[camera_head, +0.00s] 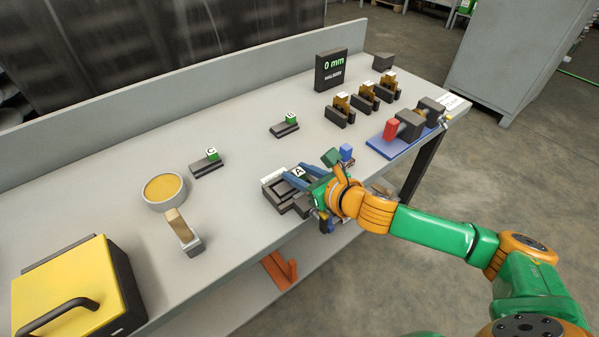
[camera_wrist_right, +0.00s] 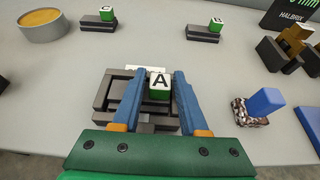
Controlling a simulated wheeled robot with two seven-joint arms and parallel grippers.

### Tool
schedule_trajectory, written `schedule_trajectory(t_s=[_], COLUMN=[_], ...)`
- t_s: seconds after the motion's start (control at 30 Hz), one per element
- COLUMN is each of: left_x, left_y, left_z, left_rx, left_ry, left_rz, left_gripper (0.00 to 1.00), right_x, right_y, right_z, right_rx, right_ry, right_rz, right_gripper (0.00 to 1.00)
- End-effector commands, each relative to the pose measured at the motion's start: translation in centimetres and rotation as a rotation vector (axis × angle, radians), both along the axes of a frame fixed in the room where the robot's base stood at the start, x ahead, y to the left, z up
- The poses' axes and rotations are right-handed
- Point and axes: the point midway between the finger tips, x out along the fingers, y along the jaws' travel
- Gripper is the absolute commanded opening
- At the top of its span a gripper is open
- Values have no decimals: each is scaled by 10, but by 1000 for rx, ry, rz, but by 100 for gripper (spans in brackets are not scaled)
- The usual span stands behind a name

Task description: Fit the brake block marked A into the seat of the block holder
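The brake block marked A, with a green-and-white letter cube (camera_head: 298,172) on top, is at the block holder (camera_head: 270,193), a dark frame near the front edge of the bench. In the right wrist view the cube (camera_wrist_right: 159,85) stands upright between the two blue fingers of my right gripper (camera_wrist_right: 161,78), over the dark holder (camera_wrist_right: 101,93). The fingers hide much of the holder, so the block's fit in the seat cannot be seen. My left gripper is not in view.
Blocks with green letter cubes (camera_head: 207,163) (camera_head: 286,125) lie farther back. A round tub (camera_head: 163,188), a brush-like tool (camera_head: 183,232) and a yellow-lidded box (camera_head: 70,290) are left. A blue fixture (camera_head: 378,147), dark stands (camera_head: 340,116) and a "0 mm" display (camera_head: 332,70) are right.

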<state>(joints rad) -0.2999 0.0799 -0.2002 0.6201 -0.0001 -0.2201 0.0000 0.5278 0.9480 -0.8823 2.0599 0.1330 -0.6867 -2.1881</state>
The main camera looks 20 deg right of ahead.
Motion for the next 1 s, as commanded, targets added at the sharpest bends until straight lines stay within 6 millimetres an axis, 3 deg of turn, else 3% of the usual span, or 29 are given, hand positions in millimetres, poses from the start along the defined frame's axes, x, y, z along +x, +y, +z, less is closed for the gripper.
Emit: schedule_trajectory(t_s=[0.43, 0.77, 0.8, 0.83, 1.0], left_x=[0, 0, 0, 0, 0], left_y=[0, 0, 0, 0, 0], left_z=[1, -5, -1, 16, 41], left_rx=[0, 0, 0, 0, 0], left_ry=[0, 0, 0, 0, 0], left_rz=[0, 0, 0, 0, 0], left_gripper=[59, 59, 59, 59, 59], right_x=[-6, -75, -83, -84, -98], right_y=[-3, -28, -30, -32, -38], right_z=[4, 32, 38, 47, 52], right_rx=[-2, -10, -8, -6, -2], right_ry=[1, 2, 4, 8, 5], right_rz=[-1, 0, 3, -6, -9], right_gripper=[60, 60, 60, 60, 60])
